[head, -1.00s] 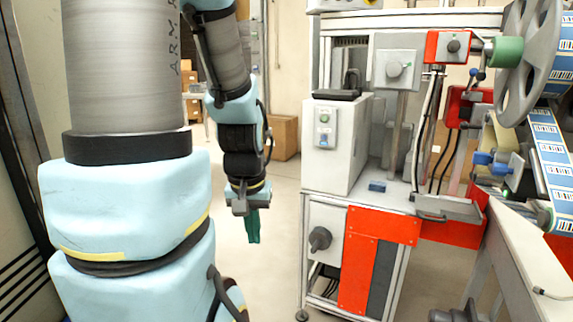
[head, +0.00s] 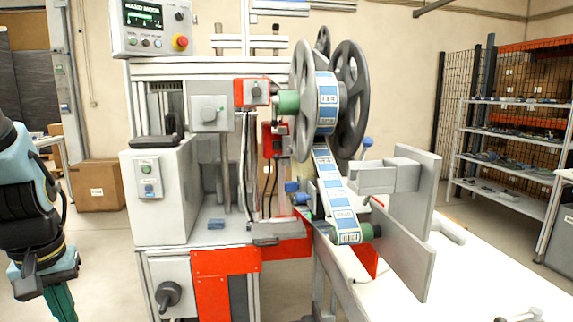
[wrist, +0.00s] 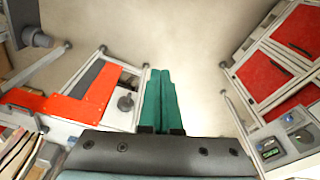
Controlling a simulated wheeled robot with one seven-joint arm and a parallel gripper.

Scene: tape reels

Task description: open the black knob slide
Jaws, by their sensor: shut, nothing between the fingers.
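A dark round knob (head: 168,295) sticks out from a pale lower panel of the machine, at the lower left in the head view. It also shows in the wrist view (wrist: 126,102), left of my fingers. This looks like the black knob slide, but I cannot tell how far it is drawn out. My gripper (wrist: 160,72) has its two green fingers together, empty and apart from the knob. It also shows in the head view (head: 61,303), left of the machine, its fingertips cut off by the lower edge.
Above the knob stand a white box (head: 160,195), a red block with a small black knob (head: 257,91) and a grey reel (head: 350,95) with label tape (head: 333,190). A white table (head: 450,285) is at the right. Open floor lies around my fingers in the wrist view.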

